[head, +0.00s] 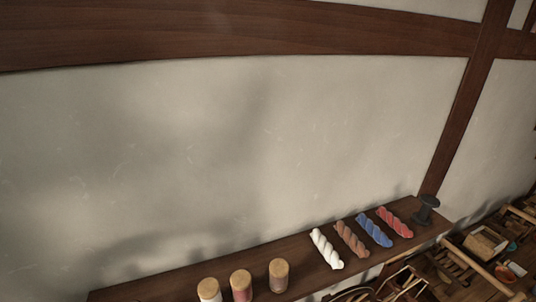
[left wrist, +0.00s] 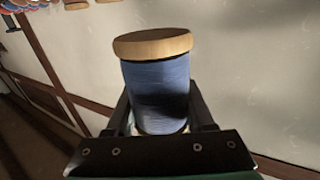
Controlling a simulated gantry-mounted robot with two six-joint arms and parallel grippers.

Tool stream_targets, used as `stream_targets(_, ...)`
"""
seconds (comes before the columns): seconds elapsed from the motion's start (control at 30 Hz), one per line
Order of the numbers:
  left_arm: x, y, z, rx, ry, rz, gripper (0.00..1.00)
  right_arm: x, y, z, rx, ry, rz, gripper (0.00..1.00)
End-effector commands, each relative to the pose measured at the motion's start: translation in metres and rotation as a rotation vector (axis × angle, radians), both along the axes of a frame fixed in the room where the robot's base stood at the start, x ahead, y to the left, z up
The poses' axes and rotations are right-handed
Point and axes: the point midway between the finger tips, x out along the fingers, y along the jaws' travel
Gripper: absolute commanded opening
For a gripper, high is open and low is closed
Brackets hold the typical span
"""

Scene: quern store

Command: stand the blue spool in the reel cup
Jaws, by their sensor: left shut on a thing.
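The blue spool (left wrist: 158,92) stands out large in the left wrist view, a blue thread cylinder with a pale wooden cap (left wrist: 152,43). My left gripper (left wrist: 160,112) is shut on it, one finger on each side. Its lower end is hidden behind the gripper's dark plate. In the head view neither gripper shows, and no blue spool shows.
The wooden shelf (head: 190,277) runs along a pale wall. On it are wood-capped spools (head: 241,285) and a row of white, brown, blue (head: 374,231) and red skeins. A basket (head: 484,243) and wooden frames are at lower right.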

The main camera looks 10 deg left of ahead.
Motion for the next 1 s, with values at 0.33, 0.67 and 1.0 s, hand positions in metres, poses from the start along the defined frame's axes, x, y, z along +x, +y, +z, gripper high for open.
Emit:
stream_targets(0.33, -0.011, -0.002, -0.136, 0.001, 0.02, -0.006, 0.0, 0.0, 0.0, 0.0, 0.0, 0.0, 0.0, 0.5)
stream_targets(0.67, -0.034, -0.004, -0.225, 0.001, 0.009, -0.011, 0.0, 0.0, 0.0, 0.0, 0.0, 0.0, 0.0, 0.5)
stream_targets(1.0, -0.07, -0.005, -0.264, 0.0, -0.001, -0.014, 0.0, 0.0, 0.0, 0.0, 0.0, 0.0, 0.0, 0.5)
